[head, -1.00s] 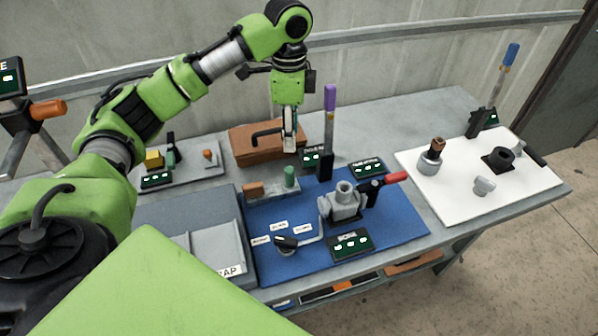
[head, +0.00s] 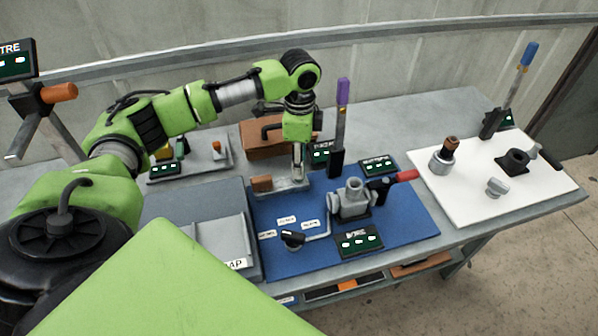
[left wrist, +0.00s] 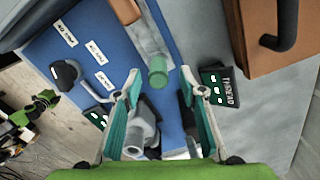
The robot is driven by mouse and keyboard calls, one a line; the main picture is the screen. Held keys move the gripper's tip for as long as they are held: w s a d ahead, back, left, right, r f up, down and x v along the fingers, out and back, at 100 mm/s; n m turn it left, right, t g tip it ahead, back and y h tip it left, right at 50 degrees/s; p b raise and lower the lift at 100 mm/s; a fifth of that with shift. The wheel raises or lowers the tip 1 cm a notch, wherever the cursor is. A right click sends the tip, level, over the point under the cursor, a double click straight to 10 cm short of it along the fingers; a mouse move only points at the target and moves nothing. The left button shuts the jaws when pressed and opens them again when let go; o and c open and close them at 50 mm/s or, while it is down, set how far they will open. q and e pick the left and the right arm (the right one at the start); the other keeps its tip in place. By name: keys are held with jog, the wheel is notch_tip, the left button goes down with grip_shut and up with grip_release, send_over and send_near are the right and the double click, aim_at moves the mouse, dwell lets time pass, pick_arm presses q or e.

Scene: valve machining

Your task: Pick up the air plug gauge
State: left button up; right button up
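A green upright cylinder (left wrist: 158,72), probably the air plug gauge though no readable label confirms it, stands on a grey plate (left wrist: 150,38) on the blue mat. My left gripper (left wrist: 160,76) points down over it. Its two teal-padded fingers are spread, one on each side of the cylinder in the picture, with visible gaps and no contact seen. In the head view my left gripper (head: 298,178) hides the cylinder above the plate (head: 287,188). My right gripper is in neither view.
A brown block (head: 261,184) sits on the plate's left end. A purple-handled tool (head: 342,95) stands just right of the gripper. A brown case (head: 262,142) is behind; a grey valve body (head: 352,198) is in front right. A white board (head: 460,190) lies farther right.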

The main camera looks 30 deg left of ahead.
pick_arm(q)
jog(key=shift+s+f+p, duration=0.1)
jog(key=shift+f+p, duration=0.35)
jog(key=shift+f, duration=1.55)
grip_shut()
jog(key=shift+r, duration=0.1)
